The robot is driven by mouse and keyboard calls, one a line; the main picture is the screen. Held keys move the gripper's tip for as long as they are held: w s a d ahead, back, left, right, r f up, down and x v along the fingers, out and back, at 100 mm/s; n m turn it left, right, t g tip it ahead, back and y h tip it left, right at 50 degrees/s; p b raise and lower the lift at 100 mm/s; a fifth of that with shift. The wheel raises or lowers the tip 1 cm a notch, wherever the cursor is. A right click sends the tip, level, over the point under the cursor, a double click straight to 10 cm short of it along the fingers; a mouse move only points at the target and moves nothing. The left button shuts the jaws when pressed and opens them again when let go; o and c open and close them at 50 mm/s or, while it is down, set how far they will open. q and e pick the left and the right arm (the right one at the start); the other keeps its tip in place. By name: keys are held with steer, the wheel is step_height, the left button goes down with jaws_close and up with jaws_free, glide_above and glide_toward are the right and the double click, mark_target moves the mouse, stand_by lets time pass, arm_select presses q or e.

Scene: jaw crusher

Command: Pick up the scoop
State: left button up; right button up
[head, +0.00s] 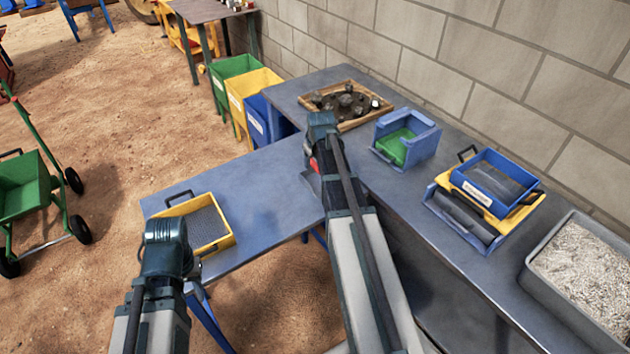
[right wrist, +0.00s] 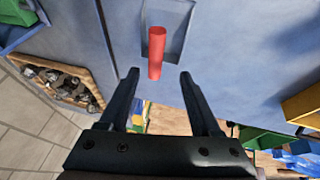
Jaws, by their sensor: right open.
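The scoop (right wrist: 157,45) has a red cylindrical handle and a grey pan (right wrist: 178,18), and lies on the blue-grey table. In the head view its pan (head: 311,181) shows just left of my right arm, with a bit of red above it; the rest is hidden. My right gripper (right wrist: 160,75) is open, its two fingers pointing toward the scoop. The free end of the handle appears between the fingertips, and neither finger visibly touches it. My left gripper (head: 165,245) is over the near left end of the table; its fingers are hidden by the wrist.
A yellow sieve tray (head: 232,240) lies at the table's left end. A wooden tray of rocks (head: 352,124), a blue bin with green inside (head: 425,150) and stacked blue and yellow trays (head: 527,215) line the wall. A grey tub (head: 530,285) of pale gravel stands at right.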

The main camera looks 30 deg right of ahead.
mark_target(315, 164)
arm_select(q)
steer(key=shift+f+b, duration=0.7)
steer(key=shift+f, duration=0.55)
arm_select(e)
steer(key=shift+x, duration=1.4)
steer(key=b+x, duration=0.4)
steer(key=x, duration=0.1)
steer(key=shift+w+d+b, duration=0.25)
steer(key=shift+d+b, duration=0.05)
steer(key=shift+d, duration=0.05)
arm_select(q)
step_height(315, 164, down, 4)
steer(key=shift+f, duration=0.2)
arm_select(e)
steer(key=shift+r, duration=0.1)
jaws_close()
